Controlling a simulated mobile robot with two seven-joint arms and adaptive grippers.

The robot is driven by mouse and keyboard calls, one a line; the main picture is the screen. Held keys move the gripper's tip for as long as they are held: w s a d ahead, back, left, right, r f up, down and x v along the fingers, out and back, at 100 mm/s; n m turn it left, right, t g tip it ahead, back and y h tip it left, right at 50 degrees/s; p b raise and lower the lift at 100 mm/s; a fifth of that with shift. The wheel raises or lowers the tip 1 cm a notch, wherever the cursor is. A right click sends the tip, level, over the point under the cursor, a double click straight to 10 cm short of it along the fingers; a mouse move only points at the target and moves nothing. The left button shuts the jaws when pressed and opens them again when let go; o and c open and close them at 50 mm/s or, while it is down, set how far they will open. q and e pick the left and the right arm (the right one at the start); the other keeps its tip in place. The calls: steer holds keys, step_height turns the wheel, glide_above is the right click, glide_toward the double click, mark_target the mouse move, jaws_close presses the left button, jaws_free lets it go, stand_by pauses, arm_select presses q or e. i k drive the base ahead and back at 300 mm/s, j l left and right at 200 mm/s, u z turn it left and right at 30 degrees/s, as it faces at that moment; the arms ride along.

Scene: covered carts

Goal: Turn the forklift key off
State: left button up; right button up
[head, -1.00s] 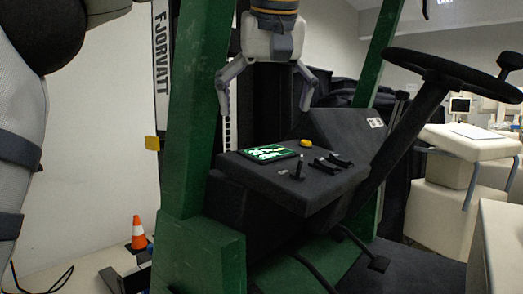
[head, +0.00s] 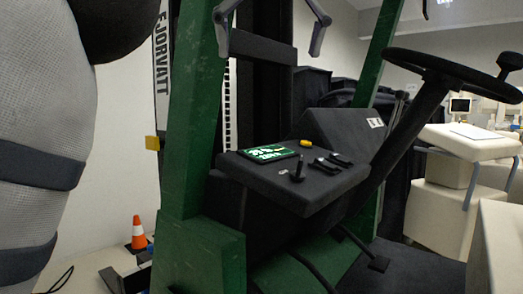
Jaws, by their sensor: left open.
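The forklift's dark dashboard (head: 308,193) stands in the middle of the head view. On it are a lit green display (head: 267,153), a yellow knob (head: 305,143) and several short black levers (head: 328,165). A small pale item (head: 283,172) sits beside the left lever; it is too small to tell whether it is the key. My left gripper (head: 269,51) is at the top, above the dashboard, with its fingers spread wide and nothing between them. Its palm is cut off by the top edge. My right gripper is not in view.
A green post (head: 193,120) stands left of the dashboard, and the steering wheel (head: 450,68) and its column are at the right. An orange cone (head: 138,233) is on the floor at left. Pale carts (head: 455,175) stand behind at right. The space directly above the dashboard is clear.

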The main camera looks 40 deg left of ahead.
mark_target(297, 175)
steer(key=k, duration=1)
